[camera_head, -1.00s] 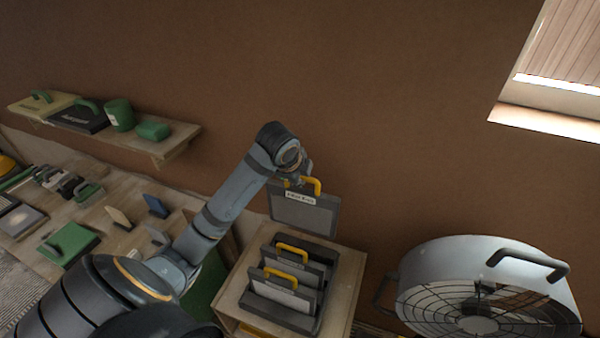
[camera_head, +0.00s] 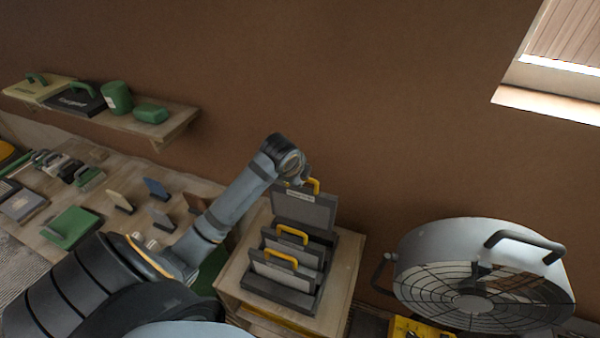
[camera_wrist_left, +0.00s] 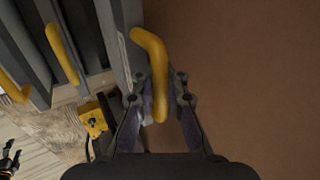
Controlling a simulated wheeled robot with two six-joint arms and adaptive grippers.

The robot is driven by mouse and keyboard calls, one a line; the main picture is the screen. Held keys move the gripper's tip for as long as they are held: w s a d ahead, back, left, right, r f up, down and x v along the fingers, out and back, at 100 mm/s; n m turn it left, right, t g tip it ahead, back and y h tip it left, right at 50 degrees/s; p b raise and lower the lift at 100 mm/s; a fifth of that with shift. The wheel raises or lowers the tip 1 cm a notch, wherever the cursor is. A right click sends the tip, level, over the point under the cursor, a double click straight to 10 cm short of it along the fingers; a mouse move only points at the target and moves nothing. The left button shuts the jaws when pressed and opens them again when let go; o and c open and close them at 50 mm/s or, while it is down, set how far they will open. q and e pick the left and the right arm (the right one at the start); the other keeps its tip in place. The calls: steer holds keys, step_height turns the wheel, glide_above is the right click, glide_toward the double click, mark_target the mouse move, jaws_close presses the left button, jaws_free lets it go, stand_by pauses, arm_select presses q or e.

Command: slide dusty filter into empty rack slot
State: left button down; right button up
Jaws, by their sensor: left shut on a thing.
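My left gripper (camera_head: 304,180) is shut on the yellow handle of the dusty filter (camera_head: 304,210), a grey panel in a dark frame with a pale label. The handle (camera_wrist_left: 152,60) is between the fingers (camera_wrist_left: 172,95) in the left wrist view. The filter hangs upright at the back of the dark rack (camera_head: 329,262). Its lower edge is hidden, so I cannot tell how deep it sits in the rear slot. Two other yellow-handled filters stand in the rack, a middle one (camera_head: 312,256) and a front one (camera_head: 285,278).
The rack stands on a wooden stand (camera_head: 343,290) by the brown wall. A large drum fan (camera_head: 440,250) is to the right, with a yellow box (camera_head: 405,328) low beside it. A shelf (camera_head: 150,130) and a tool-covered table (camera_head: 95,195) are on the left.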

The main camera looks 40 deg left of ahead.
mark_target(300, 188)
arm_select(q)
steer(key=shift+f, duration=2.4)
steer(key=shift+f+b, duration=2.3)
steer(key=shift+f, duration=1.9)
steer(key=shift+s+p, duration=0.15)
steer(key=shift+p, duration=0.3)
